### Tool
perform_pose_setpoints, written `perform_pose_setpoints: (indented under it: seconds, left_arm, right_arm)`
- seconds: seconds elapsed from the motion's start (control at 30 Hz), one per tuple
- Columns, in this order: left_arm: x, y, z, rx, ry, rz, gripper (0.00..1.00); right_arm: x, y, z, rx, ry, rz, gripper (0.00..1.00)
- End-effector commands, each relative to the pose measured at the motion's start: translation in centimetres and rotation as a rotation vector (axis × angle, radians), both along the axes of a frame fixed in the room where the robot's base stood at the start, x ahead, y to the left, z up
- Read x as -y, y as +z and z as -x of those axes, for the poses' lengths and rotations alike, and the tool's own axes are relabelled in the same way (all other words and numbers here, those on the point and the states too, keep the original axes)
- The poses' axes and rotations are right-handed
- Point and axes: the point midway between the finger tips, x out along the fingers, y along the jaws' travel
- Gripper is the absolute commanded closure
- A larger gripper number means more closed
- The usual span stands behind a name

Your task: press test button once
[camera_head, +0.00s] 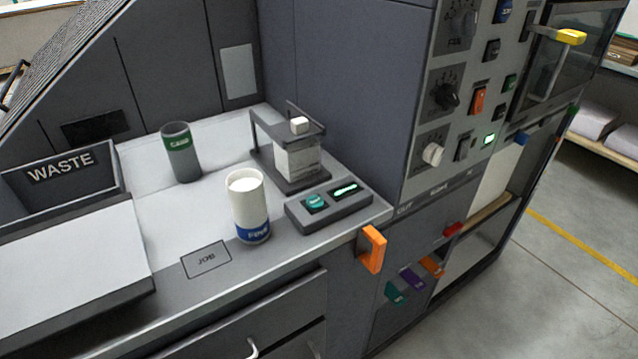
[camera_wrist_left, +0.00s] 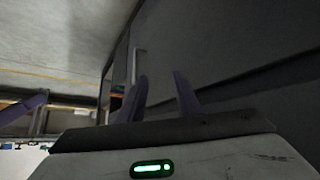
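A small grey box (camera_head: 330,207) sits near the right front edge of the grey counter. It carries a teal button (camera_head: 315,202) with small lettering too blurred to read, beside a lit green display (camera_head: 346,188). Nothing touches the button. Neither gripper shows in the head view. In the left wrist view, the two dark purple fingers of my left gripper (camera_wrist_left: 160,76) stand apart with nothing between them. They are in front of dark grey cabinet surfaces, and the button is not in that view. My right gripper cannot be made out.
A white cup with a blue band (camera_head: 248,208) stands left of the box. A green-labelled can (camera_head: 181,152), a WASTE bin (camera_head: 62,172) and a JOB plate (camera_head: 206,260) are further left. An orange handle (camera_head: 373,250) juts out below the counter edge.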

Motion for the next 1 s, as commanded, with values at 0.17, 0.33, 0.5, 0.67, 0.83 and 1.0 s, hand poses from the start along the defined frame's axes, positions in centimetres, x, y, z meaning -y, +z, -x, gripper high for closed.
perform_pose_setpoints:
  seconds: [0.17, 0.33, 0.5, 0.67, 0.83, 1.0]
  left_arm:
    - [0.00, -0.01, 0.03, 0.000, 0.000, 0.000, 0.69]
    - [0.00, -0.01, 0.03, -0.001, 0.000, 0.000, 0.92]
    - [-0.01, -0.03, 0.03, -0.001, 0.000, 0.000, 1.00]
    - [-0.01, -0.04, 0.03, -0.001, 0.000, 0.000, 1.00]
    - [-0.01, -0.04, 0.03, -0.001, 0.000, 0.000, 1.00]
    - [-0.01, -0.04, 0.03, -0.001, 0.000, 0.000, 1.00]
  right_arm:
    - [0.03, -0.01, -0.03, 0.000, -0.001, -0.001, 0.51]
    - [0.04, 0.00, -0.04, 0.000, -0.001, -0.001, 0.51]
    - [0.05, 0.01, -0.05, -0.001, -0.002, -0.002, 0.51]
    - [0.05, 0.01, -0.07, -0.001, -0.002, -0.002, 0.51]
    - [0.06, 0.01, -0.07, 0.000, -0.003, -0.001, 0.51]
    - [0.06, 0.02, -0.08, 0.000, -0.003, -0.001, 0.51]
